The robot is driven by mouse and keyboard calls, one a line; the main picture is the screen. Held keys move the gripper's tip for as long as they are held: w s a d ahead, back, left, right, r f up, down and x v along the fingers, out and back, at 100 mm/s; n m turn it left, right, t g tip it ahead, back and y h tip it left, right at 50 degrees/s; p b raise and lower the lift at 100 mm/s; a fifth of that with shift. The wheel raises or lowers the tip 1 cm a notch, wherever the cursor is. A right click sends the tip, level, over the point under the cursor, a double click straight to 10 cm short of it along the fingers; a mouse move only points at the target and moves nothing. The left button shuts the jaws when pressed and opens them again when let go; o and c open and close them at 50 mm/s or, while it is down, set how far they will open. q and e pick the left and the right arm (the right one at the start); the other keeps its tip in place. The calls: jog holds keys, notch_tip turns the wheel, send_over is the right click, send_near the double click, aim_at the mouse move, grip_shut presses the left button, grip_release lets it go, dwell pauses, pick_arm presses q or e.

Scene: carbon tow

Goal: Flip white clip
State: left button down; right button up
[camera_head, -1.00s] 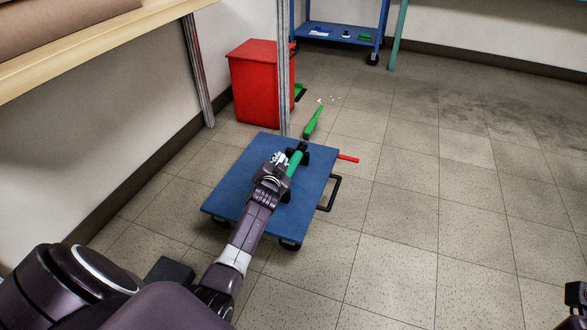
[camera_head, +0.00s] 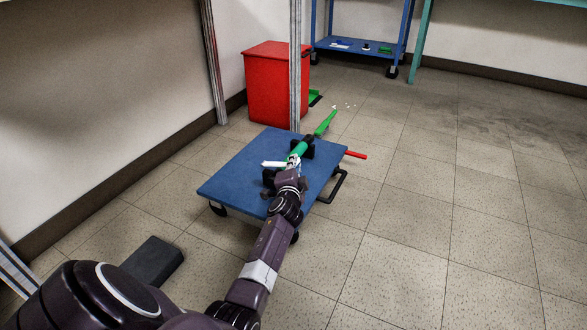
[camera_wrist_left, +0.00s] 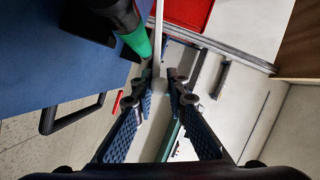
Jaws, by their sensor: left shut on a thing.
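The white clip (camera_head: 273,164) shows in the head view as a pale bar sticking out to the left beside a green tube (camera_head: 300,149). The tube lies over black supports on a blue cart (camera_head: 240,170). My left gripper (camera_head: 293,163) is at the near end of the tube and is shut on the clip. In the left wrist view a thin white bar (camera_wrist_left: 158,35) runs down to the fingertips (camera_wrist_left: 160,84), beside the green tube (camera_wrist_left: 138,40). The fingers hide part of the clip. My right gripper is not in view.
A red bin (camera_head: 275,85) stands behind the cart near a metal post (camera_head: 295,60). A green brush-like tool (camera_head: 326,121) lies beyond the cart. A red handle (camera_head: 355,155) and black cart handle (camera_head: 335,187) stick out right. Open floor lies right.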

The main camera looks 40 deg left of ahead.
pick_arm(q)
jog(key=shift+d+f+b, duration=0.2)
jog(key=shift+f+b, duration=0.45)
jog(key=shift+f, duration=0.4)
jog(key=shift+d+f+b, duration=0.2)
jog(key=shift+f+b, duration=0.45)
jog(key=shift+f, duration=0.4)
jog(key=c, duration=2)
grip_release()
jog(key=shift+w+f, duration=0.1)
jog(key=shift+o, duration=0.3)
jog(key=shift+a+r, duration=0.1)
jog(key=shift+r, duration=0.5)
notch_tip(320, 180, up, 9)
